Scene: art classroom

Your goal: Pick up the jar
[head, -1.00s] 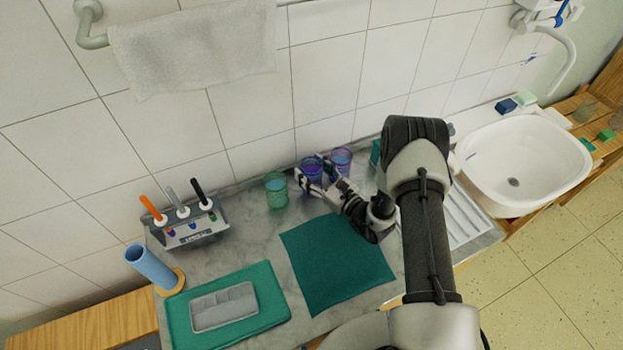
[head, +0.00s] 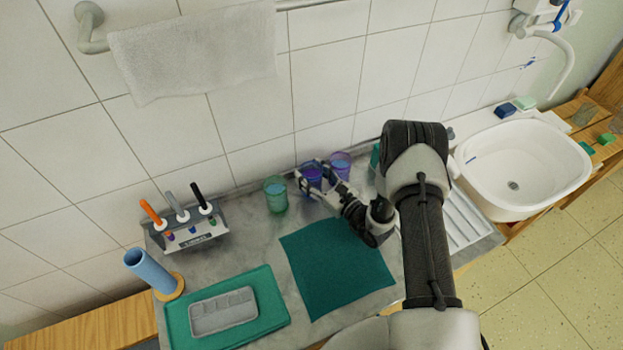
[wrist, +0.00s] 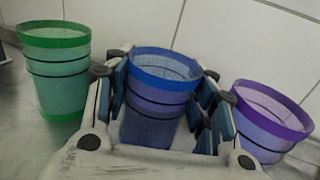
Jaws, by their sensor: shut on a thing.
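Three jars stand in a row by the wall on the grey counter. In the wrist view the middle jar (wrist: 160,100), blue-rimmed and purplish-blue, is between the two fingers of my gripper (wrist: 165,110). My gripper is shut on this jar; the fingers press on both its sides and hide part of its flanks. In the head view the same jar (head: 311,172) shows beyond my gripper (head: 308,180). A green-rimmed jar (wrist: 58,85) stands to its left and a purple-rimmed jar (wrist: 268,120) to its right, both clear of the fingers.
A dark green mat (head: 335,265) lies in front of the jars. A marker holder (head: 192,225), a blue tube (head: 150,268) and a grey palette on a green board (head: 270,318) are on the left. A white basin (head: 535,160) is at the right. The tiled wall is close behind.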

